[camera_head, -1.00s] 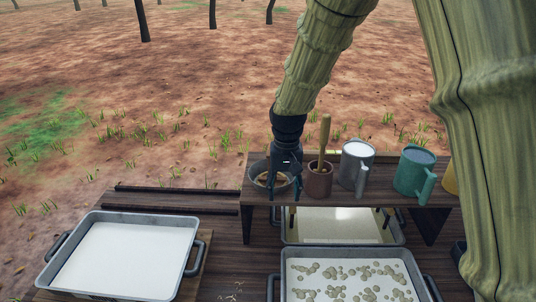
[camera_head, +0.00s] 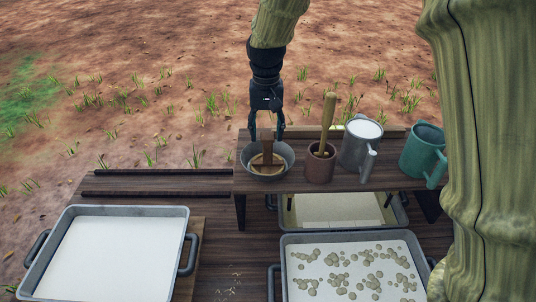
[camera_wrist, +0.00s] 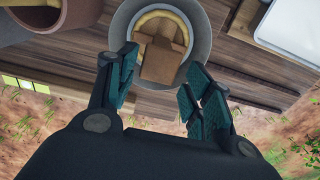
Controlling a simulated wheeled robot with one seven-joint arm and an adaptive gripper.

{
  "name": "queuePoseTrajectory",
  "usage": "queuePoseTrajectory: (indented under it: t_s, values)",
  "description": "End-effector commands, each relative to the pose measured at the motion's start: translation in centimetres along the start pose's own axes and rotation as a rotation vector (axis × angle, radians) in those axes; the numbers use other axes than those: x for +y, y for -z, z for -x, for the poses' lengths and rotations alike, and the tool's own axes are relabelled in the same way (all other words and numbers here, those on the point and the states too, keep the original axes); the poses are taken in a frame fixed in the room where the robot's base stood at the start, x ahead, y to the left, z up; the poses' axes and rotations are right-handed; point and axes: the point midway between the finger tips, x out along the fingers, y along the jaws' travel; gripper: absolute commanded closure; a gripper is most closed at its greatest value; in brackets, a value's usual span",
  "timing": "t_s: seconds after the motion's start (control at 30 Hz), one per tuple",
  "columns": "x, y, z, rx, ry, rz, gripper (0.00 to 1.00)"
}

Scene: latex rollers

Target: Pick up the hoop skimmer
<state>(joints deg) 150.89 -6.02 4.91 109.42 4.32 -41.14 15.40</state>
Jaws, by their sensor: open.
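The hoop skimmer, as far as I can tell, is the piece with a brown wooden upright (camera_head: 268,155) and a pale yellow hoop, sitting inside a grey round bowl (camera_head: 288,157) on the raised shelf. In the wrist view the brown wooden part (camera_wrist: 163,62) and the yellow hoop (camera_wrist: 160,22) show inside the bowl (camera_wrist: 118,25). My gripper (camera_head: 267,136) points down just above the bowl. Its fingers are open on either side of the wooden part. In the wrist view my gripper (camera_wrist: 160,68) holds nothing, and the wood lies between and just beyond the fingertips.
A brown pot (camera_head: 319,172) with a wooden stick (camera_head: 327,122) stands just right of the bowl. Beyond it are a grey mug (camera_head: 358,145) and a green mug (camera_head: 418,153). Below are a white-filled tray (camera_head: 186,255) and a tray with lumps (camera_head: 283,240).

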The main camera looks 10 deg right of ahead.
Motion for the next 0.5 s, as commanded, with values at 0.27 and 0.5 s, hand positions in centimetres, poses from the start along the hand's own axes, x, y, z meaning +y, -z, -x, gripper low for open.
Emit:
queuePoseTrajectory:
  t_s: [0.27, 0.5]
  values:
    - [0.1, -0.5, -1.5, -0.003, -0.001, 0.000, 0.49]
    - [0.2, -0.9, -4.3, -0.001, 0.000, 0.000, 0.49]
